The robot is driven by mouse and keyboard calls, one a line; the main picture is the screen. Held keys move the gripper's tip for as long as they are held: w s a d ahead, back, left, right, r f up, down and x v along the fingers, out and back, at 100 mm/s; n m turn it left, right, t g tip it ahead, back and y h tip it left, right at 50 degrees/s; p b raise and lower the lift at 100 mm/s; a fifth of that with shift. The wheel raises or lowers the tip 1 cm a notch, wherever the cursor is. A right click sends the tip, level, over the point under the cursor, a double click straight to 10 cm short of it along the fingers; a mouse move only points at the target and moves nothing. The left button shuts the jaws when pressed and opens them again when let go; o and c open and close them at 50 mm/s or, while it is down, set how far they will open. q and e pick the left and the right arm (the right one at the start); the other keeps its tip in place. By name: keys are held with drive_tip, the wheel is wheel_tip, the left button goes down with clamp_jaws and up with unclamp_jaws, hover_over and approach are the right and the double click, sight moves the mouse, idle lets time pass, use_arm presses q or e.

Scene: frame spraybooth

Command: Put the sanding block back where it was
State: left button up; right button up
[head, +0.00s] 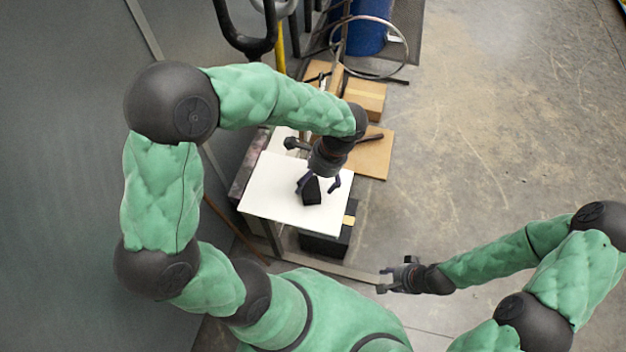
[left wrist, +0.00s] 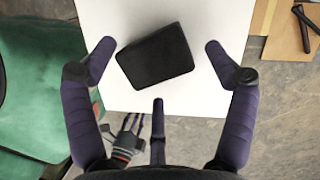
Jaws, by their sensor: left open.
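The sanding block (head: 312,191) is a black block on a white board (head: 270,195). It shows large in the left wrist view (left wrist: 155,58), lying slightly turned on the white surface (left wrist: 210,95). My left gripper (head: 319,184) is open above the board, its fingers on either side of the block. In the left wrist view the left gripper (left wrist: 158,62) has clear gaps between its fingertips and the block. My right gripper (head: 383,279) is off to the right of the board, over the floor, away from the block; its finger opening is too small to tell.
Brown cardboard pieces (head: 372,155) and a cardboard box (head: 364,97) lie behind the board. A black box (head: 328,240) stands below its front right corner. A blue drum (head: 369,30) and a hoop stand at the back. The floor on the right is free.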

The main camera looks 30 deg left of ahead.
use_arm(q)
drive_tip(key=p+v, duration=0.1)
drive_tip(key=v, duration=1)
drive_tip(key=shift+p, duration=0.3)
